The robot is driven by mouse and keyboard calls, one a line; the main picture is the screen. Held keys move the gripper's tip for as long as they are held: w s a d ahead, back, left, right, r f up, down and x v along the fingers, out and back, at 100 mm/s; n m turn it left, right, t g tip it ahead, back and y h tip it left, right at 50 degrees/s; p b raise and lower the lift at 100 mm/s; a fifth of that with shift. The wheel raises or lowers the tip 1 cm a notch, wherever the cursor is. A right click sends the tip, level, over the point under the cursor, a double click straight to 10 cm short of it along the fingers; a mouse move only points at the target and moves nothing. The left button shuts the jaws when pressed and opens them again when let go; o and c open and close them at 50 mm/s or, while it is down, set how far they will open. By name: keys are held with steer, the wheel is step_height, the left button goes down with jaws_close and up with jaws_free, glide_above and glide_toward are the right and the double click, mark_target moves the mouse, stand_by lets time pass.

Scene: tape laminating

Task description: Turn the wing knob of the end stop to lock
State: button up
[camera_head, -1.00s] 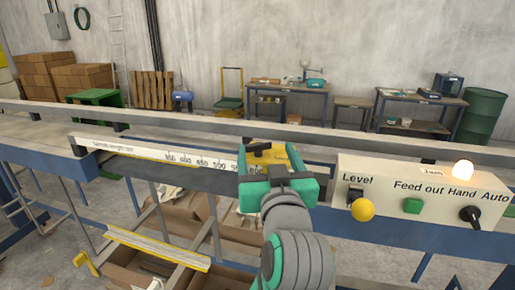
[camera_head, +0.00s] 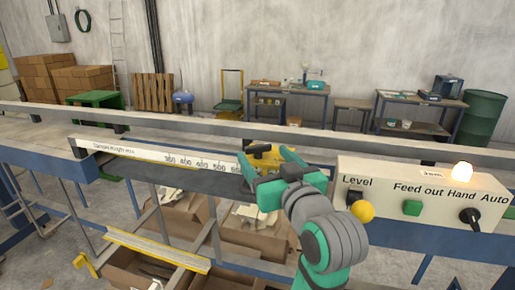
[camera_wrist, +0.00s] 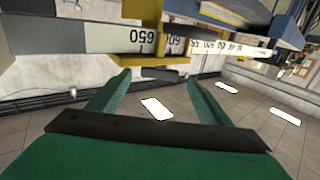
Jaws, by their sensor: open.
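The yellow end stop (camera_head: 270,157) sits on the rail with the printed length scale (camera_head: 185,158). Its dark wing knob (camera_head: 259,148) shows at its upper left in the head view. My gripper (camera_head: 268,168) is open and empty, with its green fingers on either side in front of the end stop, hiding its lower part. In the wrist view, the yellow end stop (camera_wrist: 146,14) is at the top, and a small dark piece, perhaps the knob (camera_wrist: 163,73), lies between the open fingertips (camera_wrist: 158,84). I cannot tell whether they touch it.
A control box (camera_head: 425,195) with a yellow ball-ended lever (camera_head: 362,211) stands close to the right of my gripper. A long grey rail (camera_head: 215,128) runs behind. Cardboard boxes (camera_head: 255,222) lie below the rail.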

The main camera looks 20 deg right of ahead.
mark_target(259, 149)
steer(key=shift+w, duration=2.65)
steer(key=shift+c, duration=0.4)
steer(key=c, duration=1)
